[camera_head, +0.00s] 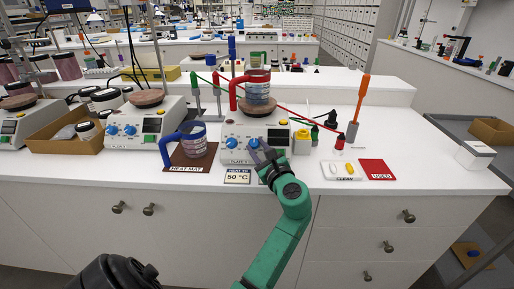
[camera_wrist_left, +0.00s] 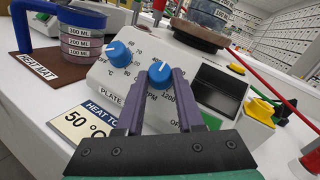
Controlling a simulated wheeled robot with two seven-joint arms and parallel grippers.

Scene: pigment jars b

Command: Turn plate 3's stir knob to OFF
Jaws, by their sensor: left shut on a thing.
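A white hot plate (camera_head: 283,133) stands at the middle of the bench, with two blue knobs on its sloped front. In the left wrist view, the left knob (camera_wrist_left: 120,53) has a °C scale. The right, stir knob (camera_wrist_left: 159,72) has an RPM scale, and its white pointer mark faces up and slightly right. The plate's number is hidden in the wrist view. My left gripper (camera_head: 256,147) is shut on the stir knob, one finger on each side; it also shows in the wrist view (camera_wrist_left: 164,79). My right gripper is not in view.
A jar (camera_head: 257,88) with a red handle sits on the plate's top. A blue-handled jar (camera_head: 196,140) stands on the brown heat mat (camera_head: 187,166) to the left. A 50 °C card (camera_head: 237,177) lies in front.

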